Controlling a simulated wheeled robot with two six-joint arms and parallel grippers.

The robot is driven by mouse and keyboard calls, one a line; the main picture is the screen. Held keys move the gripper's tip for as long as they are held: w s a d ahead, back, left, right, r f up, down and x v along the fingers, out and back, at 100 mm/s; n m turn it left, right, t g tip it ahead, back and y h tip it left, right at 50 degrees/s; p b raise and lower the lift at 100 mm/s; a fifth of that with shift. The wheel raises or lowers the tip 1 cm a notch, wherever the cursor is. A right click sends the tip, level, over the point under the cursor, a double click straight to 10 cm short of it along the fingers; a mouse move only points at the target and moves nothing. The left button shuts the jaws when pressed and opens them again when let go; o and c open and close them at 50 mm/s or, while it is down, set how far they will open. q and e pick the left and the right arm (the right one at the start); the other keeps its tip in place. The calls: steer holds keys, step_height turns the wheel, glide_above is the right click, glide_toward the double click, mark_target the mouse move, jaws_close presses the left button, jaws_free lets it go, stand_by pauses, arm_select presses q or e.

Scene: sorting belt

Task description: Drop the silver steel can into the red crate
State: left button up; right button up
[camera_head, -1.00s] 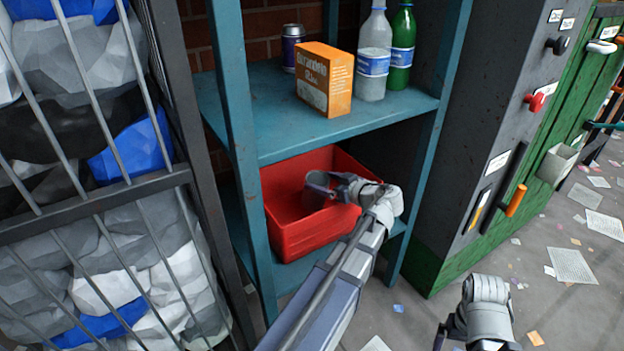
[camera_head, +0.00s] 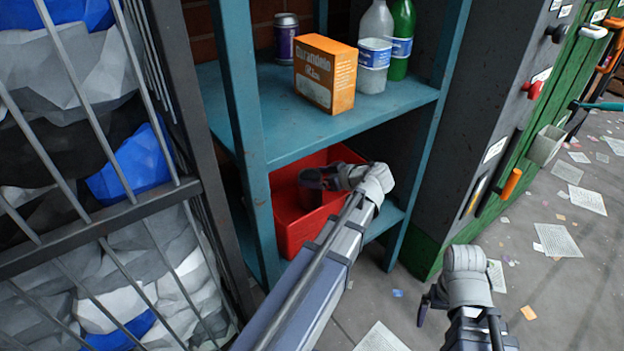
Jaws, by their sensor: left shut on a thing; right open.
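The red crate (camera_head: 293,224) stands on the lower shelf of the teal rack, partly hidden behind my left arm. My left gripper (camera_head: 316,182) is at the crate's opening, over its inside, below the upper shelf. It is shut on a small dark-grey thing that looks like the silver steel can (camera_head: 312,190); the fingers and shadow hide most of it. My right gripper (camera_head: 432,304) is open and empty above the floor at the lower right, away from the rack.
A barred cage (camera_head: 95,226) stands left, a grey-green machine right. Papers litter the floor.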

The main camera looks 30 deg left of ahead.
arm_select(q)
steer(key=shift+f, duration=0.2)
steer(key=shift+f+b, duration=0.65)
steer(key=shift+b, duration=0.05)
steer(key=o, duration=1.5)
steer(key=shift+r+p, duration=0.5)
steer(key=shift+p, duration=0.05)
steer(key=shift+p+v, duration=3)
steer(key=shift+v, duration=3.1)
steer(key=shift+a+r, duration=0.1)
